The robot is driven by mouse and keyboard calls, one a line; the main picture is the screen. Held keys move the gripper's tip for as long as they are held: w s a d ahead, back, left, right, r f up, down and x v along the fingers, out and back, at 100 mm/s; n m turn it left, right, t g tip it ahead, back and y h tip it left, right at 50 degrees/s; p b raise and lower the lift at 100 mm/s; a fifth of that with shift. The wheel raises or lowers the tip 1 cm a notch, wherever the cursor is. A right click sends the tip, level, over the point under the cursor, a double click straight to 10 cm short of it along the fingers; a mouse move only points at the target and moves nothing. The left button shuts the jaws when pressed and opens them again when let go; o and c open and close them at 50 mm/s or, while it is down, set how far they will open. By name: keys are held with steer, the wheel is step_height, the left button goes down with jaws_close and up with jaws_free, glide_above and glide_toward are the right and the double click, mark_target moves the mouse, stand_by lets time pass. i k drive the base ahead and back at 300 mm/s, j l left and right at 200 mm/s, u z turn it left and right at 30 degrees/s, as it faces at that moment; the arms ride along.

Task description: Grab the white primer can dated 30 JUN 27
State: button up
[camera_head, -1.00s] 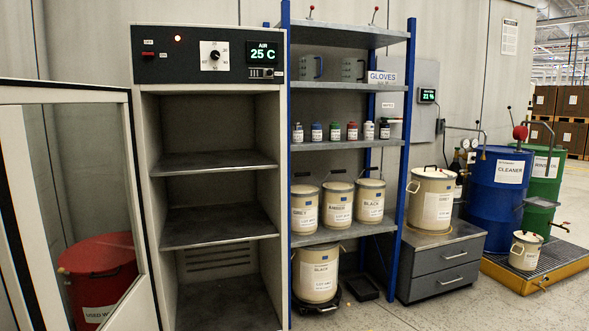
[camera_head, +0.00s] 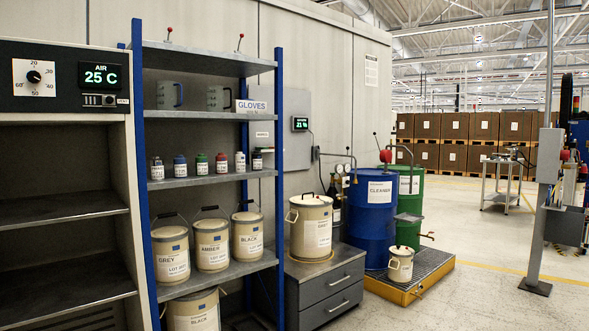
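A row of small cans and bottles stands on the middle shelf of the blue-posted rack in the head view. A white can (camera_head: 240,162) stands toward the right of the row. A white can with a dark top (camera_head: 257,160) is at the right end, and another pale one with a dark top (camera_head: 157,168) is at the left end. Their labels are too small to read, so I cannot tell which bears 30 JUN 27. My gripper is not in view.
Large pails marked GREY (camera_head: 171,252), AMBER (camera_head: 211,243) and BLACK (camera_head: 247,236) fill the shelf below. An open cabinet (camera_head: 62,215) stands left of the rack. A drawer unit (camera_head: 325,291) and blue drum (camera_head: 371,218) are to its right.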

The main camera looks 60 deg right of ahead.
mark_target(239, 157)
steer(key=i+l+z, duration=0.1)
steer(key=l, duration=0.3)
steer(key=i+l+z, duration=0.15)
steer(key=l, duration=0.25)
steer(key=i+l+z, duration=0.1)
steer(key=l, duration=0.3)
steer(key=i+l, duration=0.15)
steer(key=l, duration=0.25)
steer(key=i+l, duration=0.15)
steer(key=l, duration=0.25)
steer(key=i+l+z, duration=0.1)
steer(key=l, duration=0.3)
steer(key=i+l, duration=0.2)
steer(key=l, duration=0.2)
steer(key=i+l, duration=0.15)
steer(key=l, duration=0.2)
steer(key=i+l, duration=0.15)
steer(key=l, duration=0.25)
steer(key=i+l+z, duration=0.1)
steer(key=l, duration=0.3)
steer(key=i+l, duration=0.2)
steer(key=l, duration=0.15)
